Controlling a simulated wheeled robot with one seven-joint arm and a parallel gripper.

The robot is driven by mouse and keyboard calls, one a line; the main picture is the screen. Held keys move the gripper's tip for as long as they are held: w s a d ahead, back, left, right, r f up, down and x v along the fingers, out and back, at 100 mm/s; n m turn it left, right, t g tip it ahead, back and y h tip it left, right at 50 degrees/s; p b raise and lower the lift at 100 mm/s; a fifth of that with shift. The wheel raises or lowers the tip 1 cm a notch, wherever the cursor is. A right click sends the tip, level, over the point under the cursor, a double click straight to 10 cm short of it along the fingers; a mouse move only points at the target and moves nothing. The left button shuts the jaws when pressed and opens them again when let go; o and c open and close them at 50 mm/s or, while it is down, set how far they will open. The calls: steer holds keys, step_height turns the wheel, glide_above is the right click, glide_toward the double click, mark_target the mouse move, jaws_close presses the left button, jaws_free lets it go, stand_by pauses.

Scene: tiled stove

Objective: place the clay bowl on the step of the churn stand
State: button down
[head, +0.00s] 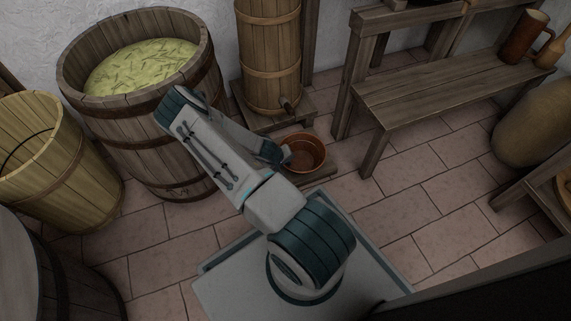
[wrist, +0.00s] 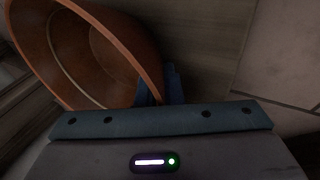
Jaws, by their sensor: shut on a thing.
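The orange-brown clay bowl (head: 310,147) is in front of the tall wooden churn (head: 270,60), at or over the low step (head: 323,178) of the churn stand (head: 240,112). My gripper (head: 287,154) is shut on the near left part of the bowl's rim. In the wrist view the bowl (wrist: 85,50) fills the upper left, its rim between the fingers (wrist: 165,87). The bowl looks empty. I cannot tell whether its base touches the step; the bowl and my arm hide much of the step.
A large barrel (head: 185,125) of green stuff stands left of the stand, with a wooden tub (head: 60,175) beside it. A wooden bench (head: 430,90) stands to the right. Tiled floor (head: 430,215) is clear there.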

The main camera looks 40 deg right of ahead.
steer(key=c, duration=1.6)
jaws_free()
steer(key=shift+f, duration=0.1)
steer(key=shift+o, duration=0.2)
steer(key=p+v, duration=0.5)
steer(key=v, duration=0.7)
steer(key=shift+r, duration=0.2)
